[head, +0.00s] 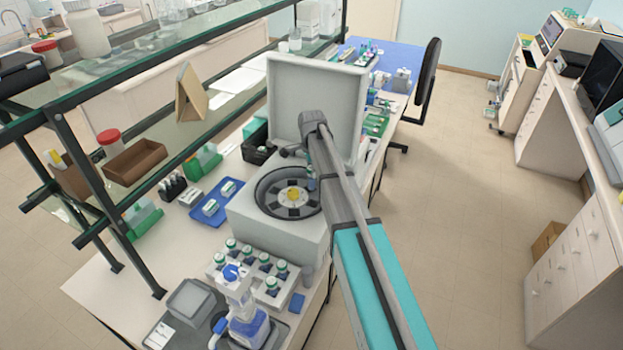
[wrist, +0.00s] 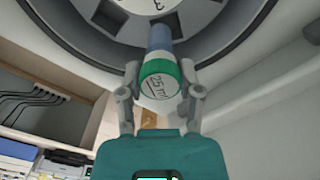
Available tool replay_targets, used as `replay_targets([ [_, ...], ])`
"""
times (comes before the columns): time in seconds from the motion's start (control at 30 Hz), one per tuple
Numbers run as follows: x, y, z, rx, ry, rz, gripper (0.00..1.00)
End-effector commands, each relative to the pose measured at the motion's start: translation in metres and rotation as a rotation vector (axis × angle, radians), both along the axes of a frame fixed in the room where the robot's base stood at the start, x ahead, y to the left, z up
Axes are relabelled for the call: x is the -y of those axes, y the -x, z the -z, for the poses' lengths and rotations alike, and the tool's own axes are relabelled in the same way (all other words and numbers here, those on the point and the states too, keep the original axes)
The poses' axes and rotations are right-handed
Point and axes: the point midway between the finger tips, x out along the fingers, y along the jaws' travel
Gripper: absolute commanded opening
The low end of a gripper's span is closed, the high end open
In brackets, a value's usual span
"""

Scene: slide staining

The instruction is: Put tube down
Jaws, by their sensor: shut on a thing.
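My gripper (wrist: 160,100) is shut on a tube (wrist: 160,78) with a green rim and a white cap marked 25 ml. The tube's blue body points away from my gripper toward the centrifuge rotor (wrist: 130,12). I cannot tell whether its tip is inside a slot. In the head view, the open centrifuge (head: 262,235) stands on the bench with its lid raised. My gripper (head: 311,178) is at the right side of the rotor bowl, partly hidden by my arm.
A white rack (head: 252,277) with several green-capped tubes stands in front of the centrifuge. A blue tray (head: 212,203) lies to its left. A glass shelf (head: 150,165) with dark posts runs along the left. A bottle with blue liquid (head: 247,325) stands at the front.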

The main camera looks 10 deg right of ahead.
Motion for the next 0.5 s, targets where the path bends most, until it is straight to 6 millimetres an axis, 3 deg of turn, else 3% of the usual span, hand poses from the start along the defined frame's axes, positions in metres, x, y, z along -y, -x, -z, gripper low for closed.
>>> replay_targets([
  [0.27, -0.001, -0.003, 0.004, 0.0, 0.0, -0.001, 0.07],
  [0.5, -0.001, -0.008, 0.023, 0.0, 0.0, -0.001, 0.07],
])
